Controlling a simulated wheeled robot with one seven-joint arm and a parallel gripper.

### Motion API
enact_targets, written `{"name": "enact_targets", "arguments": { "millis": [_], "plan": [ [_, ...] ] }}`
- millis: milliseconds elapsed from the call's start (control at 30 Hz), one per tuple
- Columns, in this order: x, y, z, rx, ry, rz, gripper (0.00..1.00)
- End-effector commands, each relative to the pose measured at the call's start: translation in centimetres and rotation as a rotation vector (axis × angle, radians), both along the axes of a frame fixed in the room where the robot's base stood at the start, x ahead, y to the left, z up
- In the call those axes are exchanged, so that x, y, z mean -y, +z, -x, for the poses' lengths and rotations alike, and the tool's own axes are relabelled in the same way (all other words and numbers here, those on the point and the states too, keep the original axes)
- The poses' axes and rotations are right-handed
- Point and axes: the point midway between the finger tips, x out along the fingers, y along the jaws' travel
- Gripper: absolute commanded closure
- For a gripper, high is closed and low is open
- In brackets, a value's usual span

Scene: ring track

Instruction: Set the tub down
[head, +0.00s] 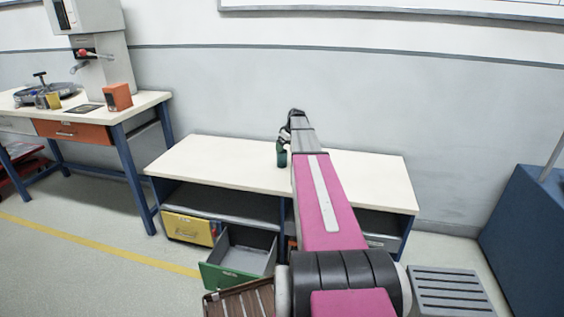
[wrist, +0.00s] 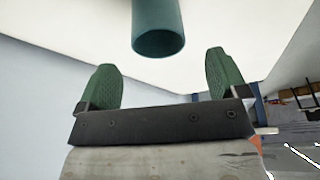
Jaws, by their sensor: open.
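The tub, a dark teal-green cylinder (wrist: 158,28), shows at the top of the wrist view, with its round end towards the camera. My gripper (wrist: 160,66) is open, with one green finger on each side and below the tub in that picture. A gap shows between the tub and both fingers. In the head view a small dark green shape (head: 282,157) is at the white bench top (head: 220,163), under the end of my arm. I cannot tell there which part is tub and which is finger.
Under the bench a green-fronted drawer (head: 238,262) stands open beside a yellow one (head: 188,229). A workbench (head: 145,100) with an orange box (head: 117,97) is at left, a blue cabinet (head: 525,230) at right. The bench top is clear on both sides of my arm.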

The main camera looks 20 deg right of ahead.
Motion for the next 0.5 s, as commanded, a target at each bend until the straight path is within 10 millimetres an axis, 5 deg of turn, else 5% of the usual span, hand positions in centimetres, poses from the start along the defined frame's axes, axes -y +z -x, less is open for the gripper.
{"name": "enact_targets", "arguments": {
  "millis": [500],
  "plan": [
    [-0.8,-5.0,-1.7,0.000,-0.001,0.000,0.08]
  ]
}}
